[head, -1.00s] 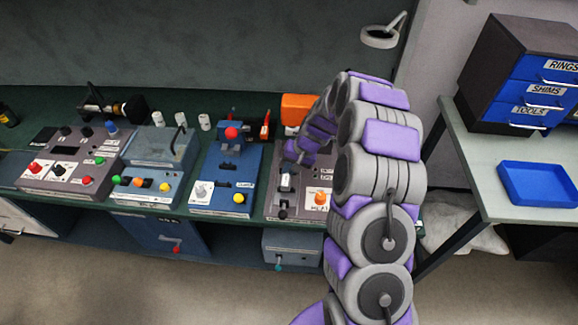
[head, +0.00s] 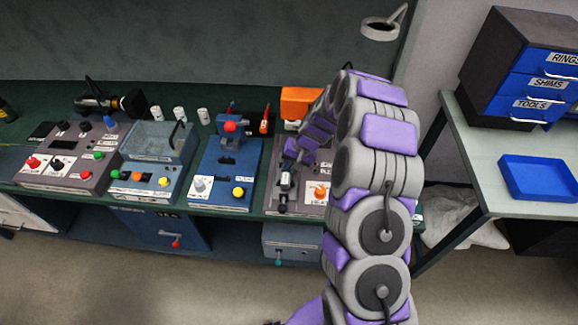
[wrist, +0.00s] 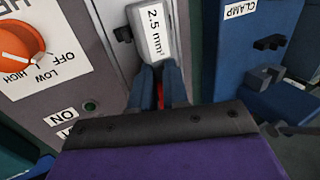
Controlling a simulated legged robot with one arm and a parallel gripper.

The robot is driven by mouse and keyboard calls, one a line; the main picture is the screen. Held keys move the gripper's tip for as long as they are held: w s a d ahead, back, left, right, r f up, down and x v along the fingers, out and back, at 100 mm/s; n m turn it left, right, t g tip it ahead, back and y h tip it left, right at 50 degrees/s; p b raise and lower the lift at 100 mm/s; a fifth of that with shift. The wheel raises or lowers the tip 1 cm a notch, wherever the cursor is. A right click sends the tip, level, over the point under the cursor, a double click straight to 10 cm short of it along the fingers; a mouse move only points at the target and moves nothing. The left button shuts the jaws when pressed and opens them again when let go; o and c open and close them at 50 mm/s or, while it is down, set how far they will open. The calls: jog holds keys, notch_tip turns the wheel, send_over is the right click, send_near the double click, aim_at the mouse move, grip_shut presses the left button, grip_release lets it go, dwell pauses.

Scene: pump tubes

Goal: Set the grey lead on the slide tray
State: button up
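In the wrist view, a light grey block with a "2.5 mm²" label (wrist: 155,32), which I take to be the grey lead, is at the fingertips of my gripper (wrist: 159,84). The dark blue fingers are close together and appear shut on it, with a bit of red showing between them. In the head view, my gripper (head: 290,158) is over the grey heater unit (head: 274,200) with the orange dial. The slide tray seems to be the pale strip (wrist: 106,24) along this unit, mostly hidden by the lead and fingers. I cannot tell whether they touch.
A blue clamp unit (head: 220,185) stands left of the heater unit, with a clear-lidded box (head: 152,145) beyond it. An orange housing (head: 300,103) is behind my gripper. At right, a table holds a blue tray (head: 540,178) and a drawer cabinet (head: 520,70).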

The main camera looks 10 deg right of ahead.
jog(key=o, duration=0.5)
jog(key=shift+c, duration=0.2)
jog(key=p+v, duration=0.3)
jog(key=v, duration=1.4)
jog(key=s+a+r+n+g, duration=0.1)
jog(key=s+a+r, duration=0.2)
jog(key=s, duration=0.3)
jog(key=s+a+r+n+h, duration=0.1)
jog(key=s+a+r, duration=0.1)
jog(key=s+r, duration=0.25)
jog(key=s+a+r+n+g, duration=0.1)
jog(key=s+a+r, duration=0.2)
jog(key=s, duration=0.3)
jog(key=s+d+r+g+h, duration=0.1)
jog(key=s+h, duration=0.2)
jog(key=s, duration=2)
jog(key=shift+s+d+n, duration=0.25)
jog(key=shift+s+n, duration=0.05)
